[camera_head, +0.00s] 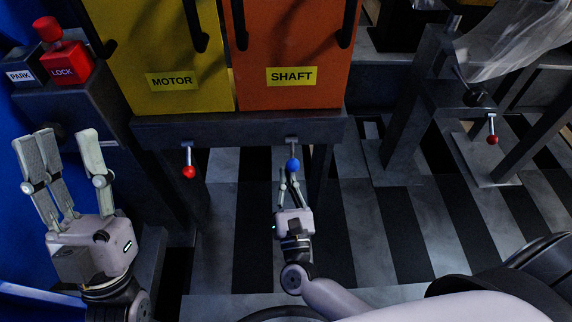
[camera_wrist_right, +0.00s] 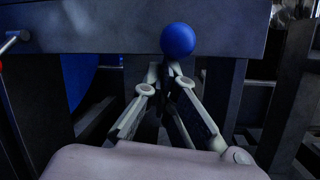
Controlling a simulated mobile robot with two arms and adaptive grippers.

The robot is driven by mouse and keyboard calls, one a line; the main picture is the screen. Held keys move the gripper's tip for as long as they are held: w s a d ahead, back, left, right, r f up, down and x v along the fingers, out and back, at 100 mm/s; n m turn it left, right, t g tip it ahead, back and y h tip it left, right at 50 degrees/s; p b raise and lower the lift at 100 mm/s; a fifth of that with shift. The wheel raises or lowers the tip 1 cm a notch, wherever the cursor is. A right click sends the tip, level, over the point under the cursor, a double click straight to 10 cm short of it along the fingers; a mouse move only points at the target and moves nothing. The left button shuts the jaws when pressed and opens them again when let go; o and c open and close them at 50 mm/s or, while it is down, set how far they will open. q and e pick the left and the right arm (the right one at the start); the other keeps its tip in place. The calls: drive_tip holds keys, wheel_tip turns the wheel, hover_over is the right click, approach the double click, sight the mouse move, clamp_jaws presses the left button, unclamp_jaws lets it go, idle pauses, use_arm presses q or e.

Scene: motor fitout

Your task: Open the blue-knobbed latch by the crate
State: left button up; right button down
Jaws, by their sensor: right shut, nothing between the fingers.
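The latch's blue knob (camera_head: 293,164) hangs on a short metal lever from the front beam, below the orange box (camera_head: 290,50) labelled SHAFT. The knob also shows in the right wrist view (camera_wrist_right: 178,40), large and in front of the beam. My right gripper (camera_head: 290,177) is shut and empty, with its fingertips just below the knob. In the wrist view its fingertips (camera_wrist_right: 164,72) come together under the knob; whether they touch it I cannot tell. My left gripper (camera_head: 64,142) is open and empty at the far left, fingers pointing up.
A red-knobbed lever (camera_head: 189,171) hangs on the same beam (camera_head: 240,130), under the yellow MOTOR box (camera_head: 165,45). Another red-knobbed lever (camera_head: 492,139) is at the right. Red LOCK (camera_head: 66,65) and dark PARK (camera_head: 22,72) blocks stand at upper left. Striped floor lies below.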

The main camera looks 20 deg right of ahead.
sight(287, 166)
use_arm(q)
drive_tip(key=w+f+g+y+p, duration=0.2)
drive_tip(key=w+f+g, duration=0.3)
drive_tip(key=f, duration=0.4)
drive_tip(key=w+f+g+y+p, duration=0.3)
drive_tip(key=f+g, duration=0.4)
drive_tip(key=f, duration=0.1)
drive_tip(key=s+a+f+g+y+p, duration=0.2)
drive_tip(key=s+a+f+g, duration=0.2)
drive_tip(key=s+f+g, duration=0.5)
drive_tip(key=s+a+f+n+g+y+p, duration=0.1)
drive_tip(key=s+a+f+g+p, duration=0.25)
drive_tip(key=s, duration=0.35)
wheel_tip(287, 166, down, 16)
drive_tip(key=d+g+p, duration=0.1)
drive_tip(key=p, duration=0.4)
use_arm(e)
drive_tip(key=shift+s+a+r+m+g+y, duration=0.1)
drive_tip(key=shift+s+r+g+y, duration=0.1)
drive_tip(key=shift+r+g, duration=0.7)
drive_tip(key=shift+s+r+m+g+y, duration=0.1)
drive_tip(key=shift+s+r+g+y, duration=0.1)
drive_tip(key=shift+r+g, duration=0.7)
drive_tip(key=shift+s+a+r+m+g+y, duration=0.1)
drive_tip(key=shift+s+r+g, duration=0.1)
drive_tip(key=shift+r+g, duration=0.7)
